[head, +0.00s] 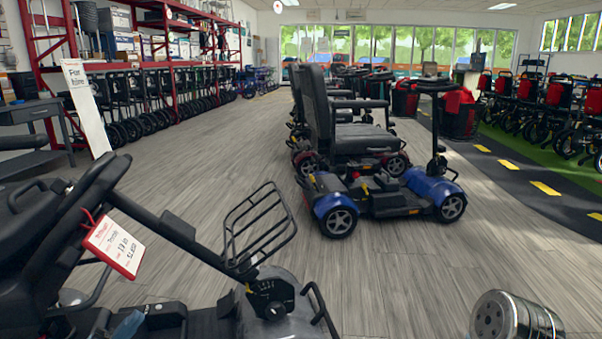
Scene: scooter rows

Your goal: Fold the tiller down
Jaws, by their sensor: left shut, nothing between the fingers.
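A dark grey scooter fills the lower left. Its black tiller (163,224) slants from the grey front housing (270,302) up and left to the handlebar, clear of the floor. A wire basket (261,228) is fixed in front of the tiller. A red-edged price tag (113,247) hangs near the handlebar. My left gripper is shut with nothing in it. Its fingers are hard to tell from the dark scooter parts, so I cannot tell whether it touches the tiller.
A blue scooter (335,206) heads a row in the middle. A white sign (86,107) leans by a dark table (32,112) at left. Red shelving (172,60) and wheelchairs line the left wall. Open wooden floor lies between the foreground scooter and the row.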

